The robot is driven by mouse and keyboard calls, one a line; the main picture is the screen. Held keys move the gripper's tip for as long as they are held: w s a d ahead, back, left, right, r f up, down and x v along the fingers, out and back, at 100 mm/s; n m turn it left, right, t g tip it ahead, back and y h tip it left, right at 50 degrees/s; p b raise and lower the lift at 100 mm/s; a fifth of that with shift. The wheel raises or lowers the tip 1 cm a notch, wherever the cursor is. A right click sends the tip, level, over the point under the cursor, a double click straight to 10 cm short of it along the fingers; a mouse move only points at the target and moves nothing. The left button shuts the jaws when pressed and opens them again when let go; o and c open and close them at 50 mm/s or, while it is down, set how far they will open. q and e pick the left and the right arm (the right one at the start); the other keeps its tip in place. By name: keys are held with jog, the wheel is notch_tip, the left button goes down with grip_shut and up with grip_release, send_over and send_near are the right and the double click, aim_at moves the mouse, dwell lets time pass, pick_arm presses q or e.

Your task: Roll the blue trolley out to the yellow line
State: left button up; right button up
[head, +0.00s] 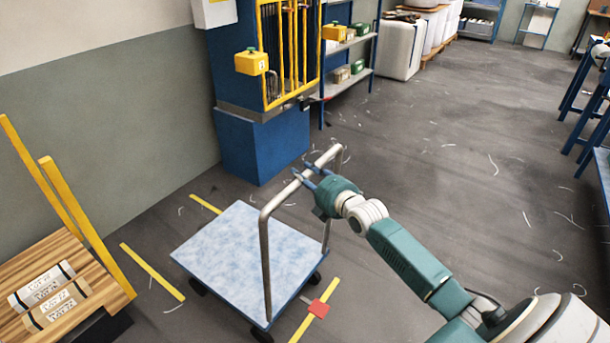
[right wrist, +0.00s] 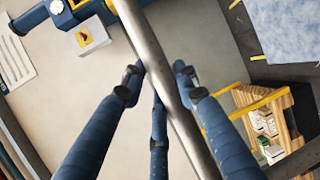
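The blue trolley (head: 245,250) stands on the floor with a mottled blue deck, dark wheels and a grey tubular handle (head: 265,255) on its right side. My right gripper (head: 304,172) is at the top bar of this handle. In the right wrist view the bar (right wrist: 150,50) runs between the spread blue fingers, which look open around it. Yellow floor strips lie left of the trolley (head: 152,272), behind it (head: 205,204) and at its front right (head: 316,312); I cannot tell which is the named line. A red tag (head: 318,308) is on the front-right strip. My left gripper is out of view.
A blue machine with a yellow guard (head: 290,45) stands behind the trolley. Shelves (head: 350,70) stand at the back.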

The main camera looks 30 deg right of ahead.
grip_shut()
jog(key=shift+w+a+f+b, duration=0.15)
jog(key=shift+w+a, duration=0.1)
jog(key=shift+w, duration=0.3)
jog(key=shift+w+a+r+b, duration=0.1)
jog(key=shift+w+a+b, duration=0.1)
jog(key=shift+w, duration=0.3)
jog(key=o, duration=0.9)
grip_release()
jog(key=shift+s, duration=0.1)
jog(key=shift+c, duration=0.2)
jog(key=s+r, duration=0.2)
jog(key=s, duration=1)
jog(key=shift+r, duration=0.1)
